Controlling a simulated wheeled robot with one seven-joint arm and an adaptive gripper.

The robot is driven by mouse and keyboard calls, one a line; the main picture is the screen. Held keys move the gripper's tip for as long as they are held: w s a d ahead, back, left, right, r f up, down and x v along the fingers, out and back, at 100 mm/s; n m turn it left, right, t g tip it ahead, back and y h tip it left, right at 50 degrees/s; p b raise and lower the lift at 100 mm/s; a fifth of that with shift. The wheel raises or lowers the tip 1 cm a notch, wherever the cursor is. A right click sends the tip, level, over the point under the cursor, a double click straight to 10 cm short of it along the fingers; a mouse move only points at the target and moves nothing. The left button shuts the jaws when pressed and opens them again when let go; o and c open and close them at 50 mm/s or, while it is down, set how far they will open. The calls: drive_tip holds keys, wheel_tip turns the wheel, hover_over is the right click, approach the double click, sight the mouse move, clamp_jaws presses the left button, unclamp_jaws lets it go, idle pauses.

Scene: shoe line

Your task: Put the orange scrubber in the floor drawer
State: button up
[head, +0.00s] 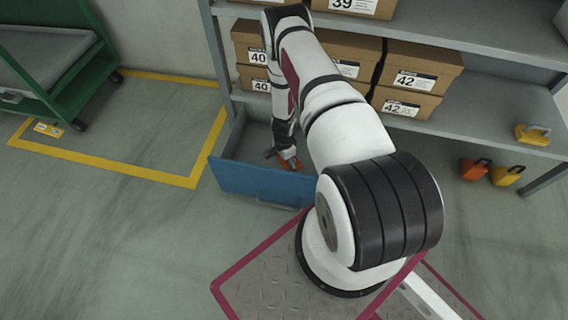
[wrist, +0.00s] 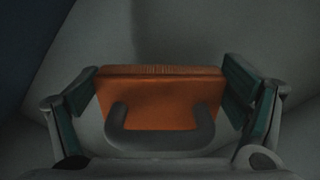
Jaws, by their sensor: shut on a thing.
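The orange scrubber (wrist: 160,92), a block with a dark looped handle, sits between the two fingers of my gripper (wrist: 162,95) in the wrist view. My gripper is shut on it. In the head view my gripper (head: 287,160) is down inside the open blue-fronted floor drawer (head: 245,180), and a bit of the orange scrubber (head: 289,164) shows at the fingertips. The drawer is pulled out below the shelf. I cannot tell whether the scrubber touches the drawer's bottom.
Shoe boxes (head: 419,67) stand on the shelf (head: 470,105) above the drawer. A yellow scrubber (head: 532,134) lies on the shelf; an orange one (head: 474,169) and a yellow one (head: 507,176) stand below. A green cart (head: 60,65) is at left. Floor before the drawer is clear.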

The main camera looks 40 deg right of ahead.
drive_tip(key=shift+f+b, duration=0.55)
drive_tip(key=shift+b, duration=0.1)
drive_tip(key=o, duration=1)
